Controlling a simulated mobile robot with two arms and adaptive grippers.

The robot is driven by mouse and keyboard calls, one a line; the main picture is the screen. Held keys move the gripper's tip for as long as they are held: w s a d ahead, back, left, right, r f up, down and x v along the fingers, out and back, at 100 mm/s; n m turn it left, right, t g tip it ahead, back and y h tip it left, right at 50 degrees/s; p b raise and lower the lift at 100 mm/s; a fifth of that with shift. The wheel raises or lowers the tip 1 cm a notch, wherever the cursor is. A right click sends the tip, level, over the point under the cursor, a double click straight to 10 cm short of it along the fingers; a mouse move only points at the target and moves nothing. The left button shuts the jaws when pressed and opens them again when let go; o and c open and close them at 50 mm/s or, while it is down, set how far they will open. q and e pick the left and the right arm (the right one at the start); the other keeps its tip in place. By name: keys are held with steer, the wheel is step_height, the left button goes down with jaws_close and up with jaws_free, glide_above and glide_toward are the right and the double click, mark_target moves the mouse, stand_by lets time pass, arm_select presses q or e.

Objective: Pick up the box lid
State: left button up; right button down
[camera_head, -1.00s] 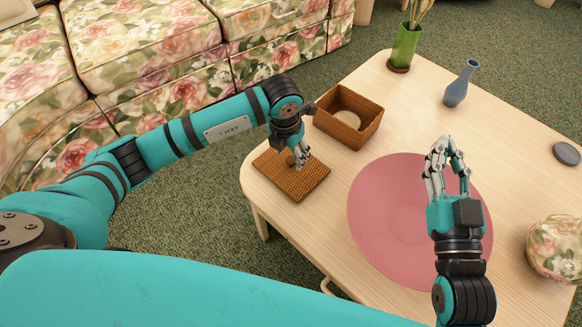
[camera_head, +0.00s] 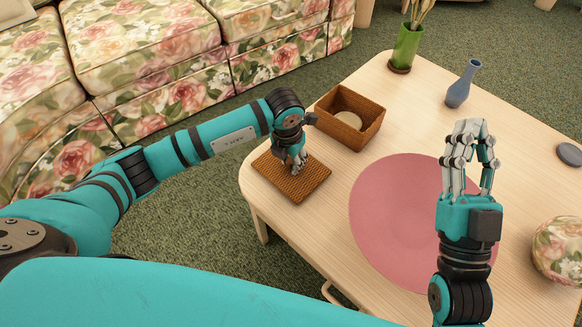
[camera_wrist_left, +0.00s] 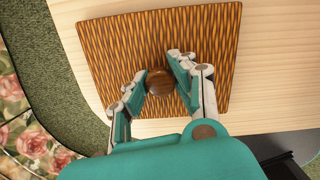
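The box lid (camera_head: 310,184) is a flat square woven brown panel lying on the table's near left corner. In the left wrist view, the lid (camera_wrist_left: 110,50) has a round dark wooden knob (camera_wrist_left: 159,82) at its middle. My left gripper (camera_head: 296,163) is down at the lid, hiding the knob in the head view. In the left wrist view, its fingers (camera_wrist_left: 158,88) are apart on both sides of the knob, very near it; contact is unclear. My right gripper (camera_head: 469,150) is open and empty above the pink mat.
The open woven box (camera_head: 365,138) with a pale round thing (camera_head: 348,119) inside stands just behind the lid. The pink round mat (camera_head: 385,215) lies at the table's middle.

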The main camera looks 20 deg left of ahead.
arm_select(q)
jaws_close()
steer(key=shift+r, duration=0.1)
